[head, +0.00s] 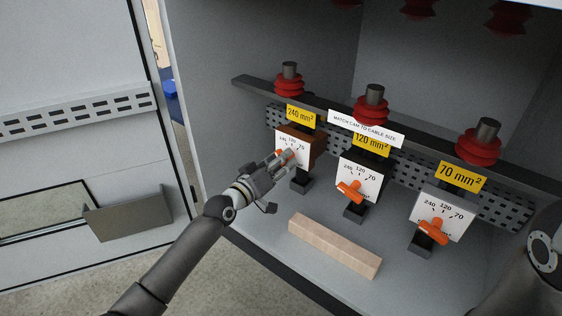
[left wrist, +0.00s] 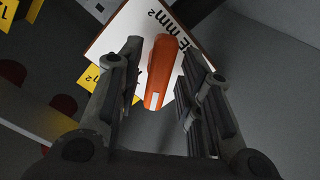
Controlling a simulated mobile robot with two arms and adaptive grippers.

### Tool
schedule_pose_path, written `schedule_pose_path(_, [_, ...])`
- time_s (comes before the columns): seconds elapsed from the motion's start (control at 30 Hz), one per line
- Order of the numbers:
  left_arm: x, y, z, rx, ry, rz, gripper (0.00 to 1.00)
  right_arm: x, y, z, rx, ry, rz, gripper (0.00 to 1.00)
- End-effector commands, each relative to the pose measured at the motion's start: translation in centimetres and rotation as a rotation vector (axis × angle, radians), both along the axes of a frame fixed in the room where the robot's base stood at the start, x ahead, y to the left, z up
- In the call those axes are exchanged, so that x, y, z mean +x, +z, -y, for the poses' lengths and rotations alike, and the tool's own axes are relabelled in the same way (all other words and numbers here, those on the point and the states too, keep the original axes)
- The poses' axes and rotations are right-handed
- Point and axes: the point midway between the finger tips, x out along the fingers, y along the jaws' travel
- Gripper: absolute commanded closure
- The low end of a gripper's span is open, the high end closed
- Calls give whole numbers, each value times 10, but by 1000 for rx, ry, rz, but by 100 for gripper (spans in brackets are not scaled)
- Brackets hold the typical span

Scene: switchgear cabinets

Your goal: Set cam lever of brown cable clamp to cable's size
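The brown cable clamp (head: 318,142) is the leftmost of three clamps, under a yellow 240 mm² label (head: 300,115). Its white dial face (head: 293,144) carries an orange cam lever, which also shows in the left wrist view (left wrist: 159,72). My left gripper (head: 281,162) is at the dial's front and partly hides the dial and lever in the head view. In the left wrist view its fingers (left wrist: 161,58) stand open on either side of the lever, with visible gaps. The lever's exact setting is hard to read. My right gripper is out of view.
A black clamp (head: 369,188) under a 120 mm² label and a grey clamp (head: 447,213) under a 70 mm² label stand to the right. A wooden block (head: 333,246) lies on the cabinet floor in front. A perforated rail runs behind the clamps.

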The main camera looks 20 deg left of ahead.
Motion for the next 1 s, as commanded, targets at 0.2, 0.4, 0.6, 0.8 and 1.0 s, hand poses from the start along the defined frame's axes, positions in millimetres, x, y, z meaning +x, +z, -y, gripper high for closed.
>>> schedule_pose_path(0.2, [0, 1, 0, 0, 0, 1, 62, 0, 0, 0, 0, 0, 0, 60])
schedule_pose_path(0.4, [-6, 0, -2, 0, 0, 1, 62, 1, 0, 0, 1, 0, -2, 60])
schedule_pose_path(0.6, [-35, -1, -13, 1, 0, -1, 62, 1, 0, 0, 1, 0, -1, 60])
schedule_pose_path(0.8, [-72, -1, -26, 3, -1, -2, 62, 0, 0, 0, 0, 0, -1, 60])
schedule_pose_path(1.0, [-99, -1, -36, 1, 0, -1, 62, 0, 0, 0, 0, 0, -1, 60])
